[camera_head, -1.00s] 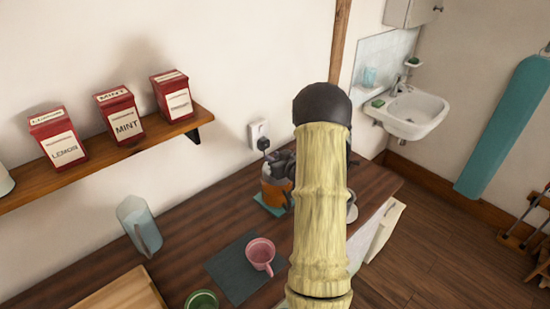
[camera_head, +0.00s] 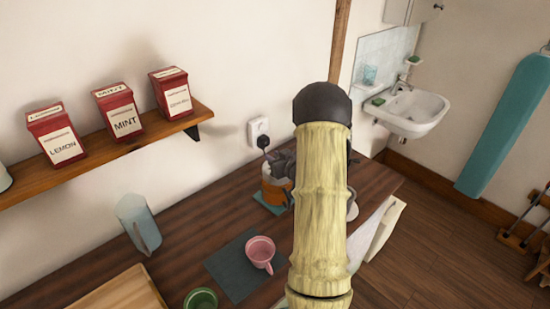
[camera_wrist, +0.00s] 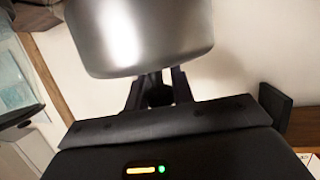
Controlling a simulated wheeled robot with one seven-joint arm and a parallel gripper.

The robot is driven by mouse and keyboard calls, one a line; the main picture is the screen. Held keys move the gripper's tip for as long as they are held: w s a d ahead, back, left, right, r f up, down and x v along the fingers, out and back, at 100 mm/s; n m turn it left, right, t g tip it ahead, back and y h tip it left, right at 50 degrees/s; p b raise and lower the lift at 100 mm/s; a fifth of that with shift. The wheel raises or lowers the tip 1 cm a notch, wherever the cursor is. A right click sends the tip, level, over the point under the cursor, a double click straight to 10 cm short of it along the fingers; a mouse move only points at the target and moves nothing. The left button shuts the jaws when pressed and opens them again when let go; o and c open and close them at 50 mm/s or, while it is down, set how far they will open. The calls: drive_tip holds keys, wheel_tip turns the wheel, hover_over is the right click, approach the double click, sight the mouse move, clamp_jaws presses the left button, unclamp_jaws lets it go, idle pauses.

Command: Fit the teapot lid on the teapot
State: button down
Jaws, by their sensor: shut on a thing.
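In the wrist view, a large smooth grey metallic round piece (camera_wrist: 142,38), which looks like the teapot lid, fills the top. My gripper (camera_wrist: 160,88) is shut on a dark knob-like part just below it. I cannot tell whether lid and vessel touch.
A pink mug (camera_head: 260,252) stands on a grey mat (camera_head: 232,268). A green bowl (camera_head: 201,300), a wooden tray (camera_head: 122,290) and a pale blue jug (camera_head: 139,224) are left of it. A shelf (camera_head: 90,163) with red tins is above. A plug socket (camera_head: 258,130) is on the wall.

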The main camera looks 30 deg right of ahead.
drive_tip(key=c, duration=1.1)
unclamp_jaws()
drive_tip(key=b+v, duration=0.3)
drive_tip(key=v, duration=1.4)
drive_tip(key=shift+s, duration=0.25)
